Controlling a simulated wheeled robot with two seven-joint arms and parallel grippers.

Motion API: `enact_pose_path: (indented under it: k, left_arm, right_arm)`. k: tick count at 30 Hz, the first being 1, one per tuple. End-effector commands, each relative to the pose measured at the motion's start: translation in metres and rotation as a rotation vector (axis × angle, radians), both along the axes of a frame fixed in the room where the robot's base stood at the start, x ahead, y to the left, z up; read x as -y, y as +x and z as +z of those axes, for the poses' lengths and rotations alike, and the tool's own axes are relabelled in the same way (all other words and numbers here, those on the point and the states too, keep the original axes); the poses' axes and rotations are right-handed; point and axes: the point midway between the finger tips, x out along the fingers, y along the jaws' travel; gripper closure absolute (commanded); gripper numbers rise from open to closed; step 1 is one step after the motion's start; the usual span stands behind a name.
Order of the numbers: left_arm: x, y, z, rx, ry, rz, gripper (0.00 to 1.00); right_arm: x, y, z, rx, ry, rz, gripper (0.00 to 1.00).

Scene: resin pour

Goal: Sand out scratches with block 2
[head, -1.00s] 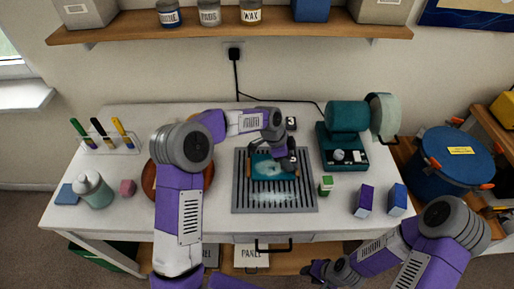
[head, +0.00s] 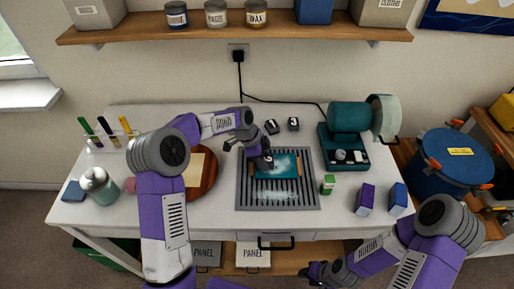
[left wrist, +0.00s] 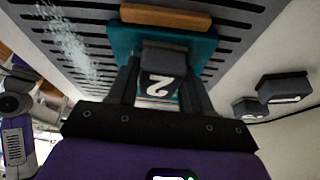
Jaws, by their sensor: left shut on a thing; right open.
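My left gripper (head: 258,154) is over the left part of the teal panel (head: 284,166), which has wooden grips at its ends and lies on a slotted grey grate (head: 243,192). In the left wrist view the gripper (left wrist: 160,92) is shut on a dark block marked 2 (left wrist: 162,80). The block is at the teal panel (left wrist: 194,52); I cannot tell whether it touches it. Scratches are too small to make out. My right gripper (head: 318,270) is open and empty, low in front of the table.
Two more dark numbered blocks, one (head: 272,127) and block 3 (head: 293,124), lie behind the grate. A round wooden board (head: 208,176) is left. White dust lies on the grate.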

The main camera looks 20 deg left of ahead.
Motion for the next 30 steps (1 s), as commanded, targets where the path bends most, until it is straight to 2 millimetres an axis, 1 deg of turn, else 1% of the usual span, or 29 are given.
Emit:
enact_pose_path:
  k: [1, 5, 7, 8, 9, 10, 14, 27, 30]
  left_arm:
    - [-0.006, 0.0, -0.001, -0.002, 0.002, 0.002, 0.79]
    - [-0.014, -0.001, -0.001, -0.003, 0.001, -0.003, 0.79]
    - [-0.014, -0.001, 0.005, -0.003, 0.001, -0.005, 0.79]
    - [-0.014, 0.0, 0.01, 0.0, 0.002, -0.005, 0.79]
    - [-0.014, 0.0, 0.022, 0.004, 0.002, -0.005, 0.79]
    - [-0.014, 0.0, 0.028, 0.004, 0.002, -0.005, 0.79]
    - [-0.014, -0.001, 0.037, -0.001, 0.001, -0.004, 0.79]
    - [-0.014, -0.001, 0.077, 0.0, 0.0, -0.003, 0.79]
    - [-0.014, -0.001, 0.082, 0.0, 0.0, -0.003, 0.79]
  right_arm:
    - [0.0, 0.0, 0.001, 0.0, 0.0, 0.0, 0.57]
    - [0.0, 0.0, 0.002, 0.0, 0.0, 0.0, 0.57]
    - [0.0, 0.0, 0.007, 0.0, 0.0, 0.0, 0.57]
    - [0.0, 0.0, 0.009, 0.0, 0.0, 0.0, 0.57]
    - [0.0, 0.0, 0.012, 0.0, 0.0, 0.0, 0.57]
    - [0.0, 0.0, 0.014, 0.0, 0.0, 0.0, 0.57]
    - [0.0, 0.0, 0.021, 0.0, 0.0, 0.0, 0.57]
    - [0.0, 0.0, 0.047, 0.0, 0.0, 0.0, 0.57]
    - [0.0, 0.0, 0.051, 0.0, 0.0, 0.0, 0.57]
